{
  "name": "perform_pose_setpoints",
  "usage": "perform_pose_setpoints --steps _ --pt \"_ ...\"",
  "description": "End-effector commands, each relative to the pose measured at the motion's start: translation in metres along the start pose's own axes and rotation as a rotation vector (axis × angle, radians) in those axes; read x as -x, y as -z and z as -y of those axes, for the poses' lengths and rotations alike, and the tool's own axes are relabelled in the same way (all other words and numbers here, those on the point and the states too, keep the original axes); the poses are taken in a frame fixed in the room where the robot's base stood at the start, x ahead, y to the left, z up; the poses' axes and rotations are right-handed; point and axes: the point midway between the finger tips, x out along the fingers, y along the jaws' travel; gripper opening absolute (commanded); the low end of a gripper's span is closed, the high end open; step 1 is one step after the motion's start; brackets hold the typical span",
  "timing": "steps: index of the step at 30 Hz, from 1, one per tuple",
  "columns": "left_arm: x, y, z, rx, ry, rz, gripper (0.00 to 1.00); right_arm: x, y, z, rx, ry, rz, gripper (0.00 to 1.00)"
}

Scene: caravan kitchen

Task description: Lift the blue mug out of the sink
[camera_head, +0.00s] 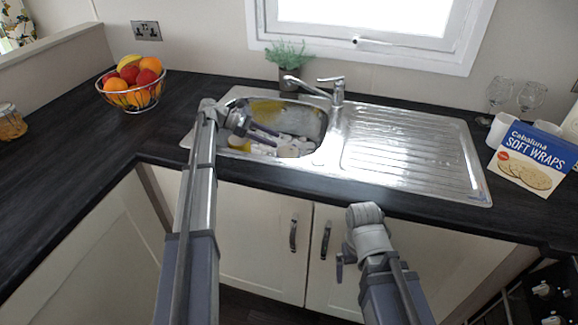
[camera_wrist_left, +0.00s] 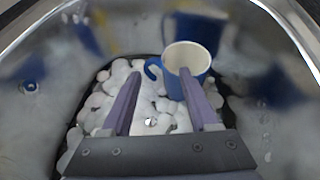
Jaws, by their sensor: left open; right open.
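The blue mug (camera_wrist_left: 199,60) has a white inside and stands in the sink basin (camera_wrist_left: 35,130) among white foam-like lumps. Its handle (camera_wrist_left: 152,70) points left in the left wrist view. My left gripper (camera_wrist_left: 160,76) is open, with the handle seen between its fingertips. The right finger overlaps the mug's front; I cannot tell whether they touch. In the head view, my left gripper (camera_head: 276,138) reaches into the sink (camera_head: 318,135), and I cannot make out the mug there. My right gripper (camera_head: 342,265) hangs low in front of the cabinets, its fingers only partly visible.
A tap (camera_head: 335,90) rises behind the basin, with a potted plant (camera_head: 288,65) nearby. The ribbed drainer (camera_head: 410,145) is clear. A wraps box (camera_head: 535,157), a white mug (camera_head: 499,130) and glasses stand right. A fruit bowl (camera_head: 132,90) stands left.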

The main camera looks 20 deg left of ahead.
Motion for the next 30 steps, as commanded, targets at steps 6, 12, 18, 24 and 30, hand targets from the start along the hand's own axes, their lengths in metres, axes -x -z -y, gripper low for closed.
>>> perform_pose_setpoints --steps 6,12,18,24,30 --pt "-0.007 0.0 -0.001 0.0 0.0 0.0 0.61 -0.003 0.0 0.0 0.0 0.0 0.0 1.0" --pt "-0.034 0.0 -0.003 -0.001 0.002 0.0 0.61 -0.015 0.001 0.001 0.0 0.0 0.0 1.0" --pt "-0.053 -0.001 -0.003 0.0 -0.001 0.0 0.61 -0.022 0.001 0.002 0.0 0.0 0.0 1.0" --pt "-0.053 -0.002 -0.003 0.0 -0.001 0.0 0.58 -0.021 0.001 0.002 0.0 0.0 0.0 1.0" --pt "-0.052 -0.002 -0.003 0.0 -0.001 0.0 0.36 -0.021 0.001 0.002 0.0 0.0 0.0 1.0"
